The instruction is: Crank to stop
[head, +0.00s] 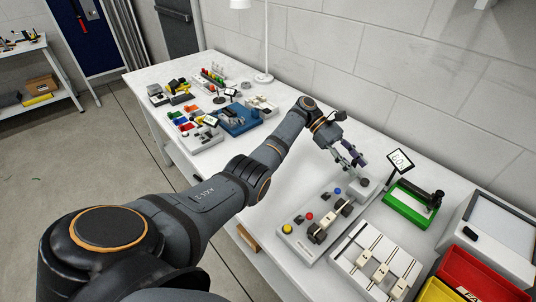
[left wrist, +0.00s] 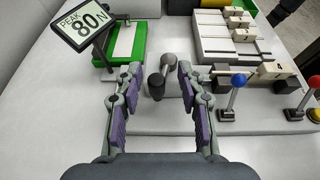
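The crank shows in the left wrist view as a grey arm (left wrist: 170,66) with a dark upright handle (left wrist: 156,86). It sits at the far end of a light grey control panel (head: 290,237). In the head view my left gripper (head: 352,160) is over that end and partly covers the crank. In the left wrist view my left gripper (left wrist: 159,78) is open, with one finger on each side of the handle and a gap to both. I cannot tell its exact height over the handle. My right gripper is not in view.
Blue (left wrist: 239,80) and red (left wrist: 314,82) ball-topped levers stand beside the crank. A green device (head: 411,208) has a display (head: 400,161) reading peak 80 N. A slider board (head: 350,265) and red bin (head: 480,275) are at the right. Bare table lies left of the panel.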

